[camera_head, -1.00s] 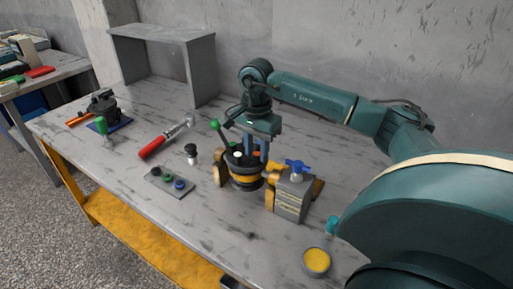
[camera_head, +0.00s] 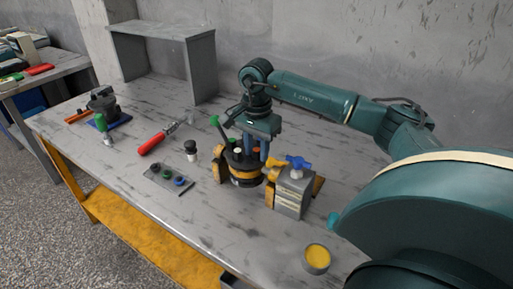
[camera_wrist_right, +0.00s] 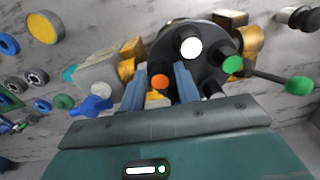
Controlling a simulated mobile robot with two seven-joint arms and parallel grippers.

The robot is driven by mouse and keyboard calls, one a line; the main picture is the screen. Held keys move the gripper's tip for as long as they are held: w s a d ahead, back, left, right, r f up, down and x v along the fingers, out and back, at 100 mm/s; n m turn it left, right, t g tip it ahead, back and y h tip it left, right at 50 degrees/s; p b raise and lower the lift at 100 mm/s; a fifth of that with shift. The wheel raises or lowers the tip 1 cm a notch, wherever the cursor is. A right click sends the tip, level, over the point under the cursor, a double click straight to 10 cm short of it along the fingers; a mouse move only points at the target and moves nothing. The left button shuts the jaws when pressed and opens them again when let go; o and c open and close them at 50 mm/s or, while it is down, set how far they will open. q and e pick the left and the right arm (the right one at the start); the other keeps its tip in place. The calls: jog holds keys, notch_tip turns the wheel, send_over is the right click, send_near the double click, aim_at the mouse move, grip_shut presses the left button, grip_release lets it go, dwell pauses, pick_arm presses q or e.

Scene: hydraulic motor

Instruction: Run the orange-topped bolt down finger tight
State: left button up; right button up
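The hydraulic motor (camera_head: 246,179), dark with an orange-yellow band, stands on the workbench near its middle. The orange-topped bolt (camera_wrist_right: 158,84) is on the motor's dark top face, between the fingers of my right gripper (camera_wrist_right: 160,84) in the right wrist view. A gap seems to show between the bolt head and the fingers. In the head view my right gripper (camera_head: 257,150) points down over the motor, and the orange top shows small between its fingers. A white-topped bolt (camera_wrist_right: 190,47) and a green-topped bolt (camera_wrist_right: 233,64) are beside it. My left gripper is out of view.
A grey block with a blue handle (camera_head: 294,192) stands right of the motor. A yellow-filled round tin (camera_head: 317,258) is near the front edge.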

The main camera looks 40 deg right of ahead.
jog(key=shift+r, duration=0.1)
jog(key=shift+c, duration=0.5)
jog(key=shift+c, duration=1.2)
jog(key=shift+m, duration=0.6)
jog(key=shift+c, duration=1.1)
jog(key=shift+m+p, duration=0.35)
jog(key=shift+m, duration=0.55)
jog(key=o, duration=0.6)
jog(key=shift+c, duration=0.2)
